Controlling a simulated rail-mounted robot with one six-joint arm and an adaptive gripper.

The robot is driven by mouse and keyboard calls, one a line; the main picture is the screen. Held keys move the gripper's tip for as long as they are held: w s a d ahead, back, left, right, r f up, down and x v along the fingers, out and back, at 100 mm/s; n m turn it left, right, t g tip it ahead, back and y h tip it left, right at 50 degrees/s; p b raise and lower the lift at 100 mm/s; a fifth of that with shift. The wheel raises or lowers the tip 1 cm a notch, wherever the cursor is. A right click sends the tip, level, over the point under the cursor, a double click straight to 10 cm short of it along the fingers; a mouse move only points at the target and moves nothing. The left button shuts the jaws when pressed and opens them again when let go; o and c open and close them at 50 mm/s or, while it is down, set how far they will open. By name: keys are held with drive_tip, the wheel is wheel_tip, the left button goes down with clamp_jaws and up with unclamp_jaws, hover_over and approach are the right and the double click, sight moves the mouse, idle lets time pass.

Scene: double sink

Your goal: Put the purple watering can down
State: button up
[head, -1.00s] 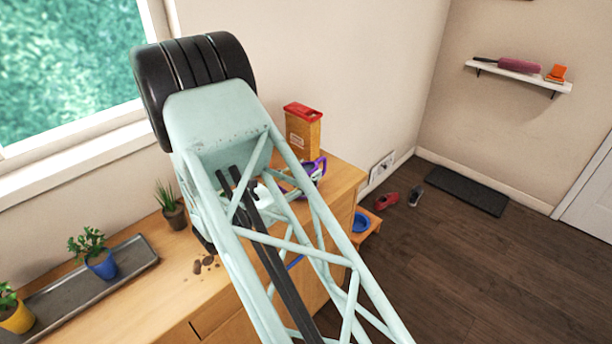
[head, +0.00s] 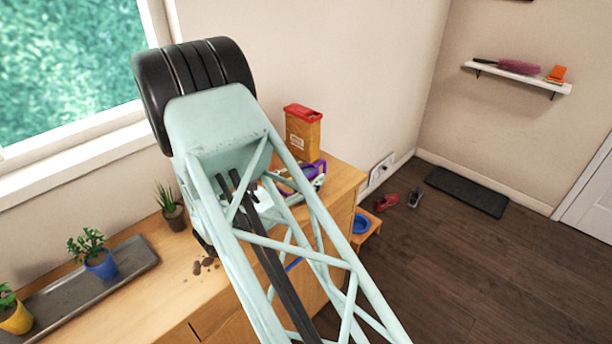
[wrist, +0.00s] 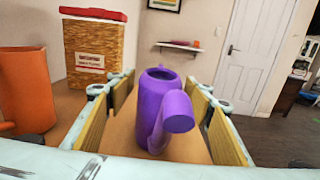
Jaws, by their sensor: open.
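The purple watering can (wrist: 155,105) stands upright on the wooden counter in the wrist view, its round spout end facing the camera. My gripper (wrist: 160,112) is open, with one yellow-padded finger on each side of the can and a visible gap between can and pads. In the head view, part of the purple can (head: 287,184) shows behind my arm's light green frame. The arm hides the rest of the can and most of the gripper there.
A tan box with a red lid (head: 303,132) stands behind the can by the wall. Potted plants (head: 100,262) stand on a grey tray (head: 140,255) at the left. Brown crumbs (head: 204,265) lie on the counter (head: 165,290).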

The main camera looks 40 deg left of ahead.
drive_tip(key=shift+r, duration=0.1)
drive_tip(key=shift+s, duration=0.15)
drive_tip(key=shift+s+a+p, duration=0.2)
drive_tip(key=shift+s+p, duration=0.05)
drive_tip(key=shift+s, duration=1.7)
drive_tip(key=shift+s+a+p, duration=0.25)
drive_tip(key=shift+s, duration=1.7)
drive_tip(key=shift+s+a+p, duration=0.2)
drive_tip(key=shift+s+p, duration=0.05)
drive_tip(key=shift+s, duration=1.7)
